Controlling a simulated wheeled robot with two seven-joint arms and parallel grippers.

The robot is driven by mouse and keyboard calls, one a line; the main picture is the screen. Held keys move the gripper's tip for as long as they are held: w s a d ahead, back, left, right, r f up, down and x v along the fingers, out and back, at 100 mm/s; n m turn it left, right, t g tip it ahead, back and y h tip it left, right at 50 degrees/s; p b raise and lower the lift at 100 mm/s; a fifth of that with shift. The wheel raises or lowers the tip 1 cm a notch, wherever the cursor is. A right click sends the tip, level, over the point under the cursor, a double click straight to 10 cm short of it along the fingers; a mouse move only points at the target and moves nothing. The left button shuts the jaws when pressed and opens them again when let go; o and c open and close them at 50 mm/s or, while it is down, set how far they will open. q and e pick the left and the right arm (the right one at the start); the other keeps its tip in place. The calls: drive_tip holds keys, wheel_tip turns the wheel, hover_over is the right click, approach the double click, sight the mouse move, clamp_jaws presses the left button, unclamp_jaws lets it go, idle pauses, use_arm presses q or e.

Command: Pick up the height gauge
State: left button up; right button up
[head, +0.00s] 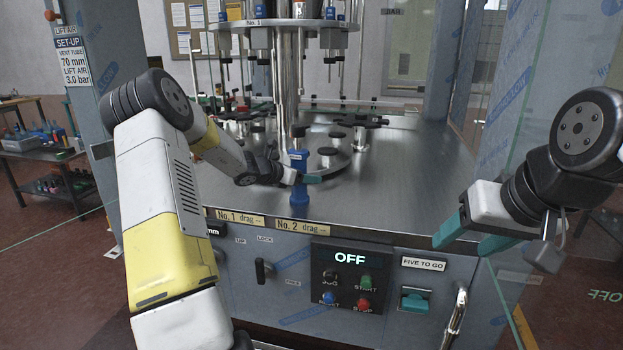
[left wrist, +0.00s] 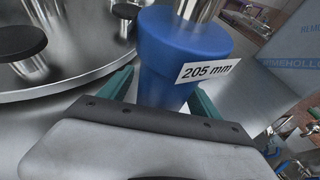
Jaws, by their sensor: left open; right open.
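The height gauge (head: 299,197) is a blue upright piece on the steel machine table, near its front edge. In the left wrist view the gauge (left wrist: 178,62) shows a white label reading "205 mm". My left gripper (head: 306,180) is at the gauge, partly covering its middle in the head view. Its teal fingers stand on either side of the blue body in the left wrist view, open; I cannot tell whether they touch it. My right gripper (head: 472,240) is open and empty, by the right front corner of the table.
A control panel (head: 348,280) reading "OFF" is on the front. Clear film-wrapped panels stand at the right.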

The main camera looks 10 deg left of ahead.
use_arm(q)
drive_tip(key=shift+w+d, duration=0.1)
drive_tip(key=shift+w, duration=0.05)
clamp_jaws()
drive_tip(key=shift+r, duration=0.2)
idle(0.3)
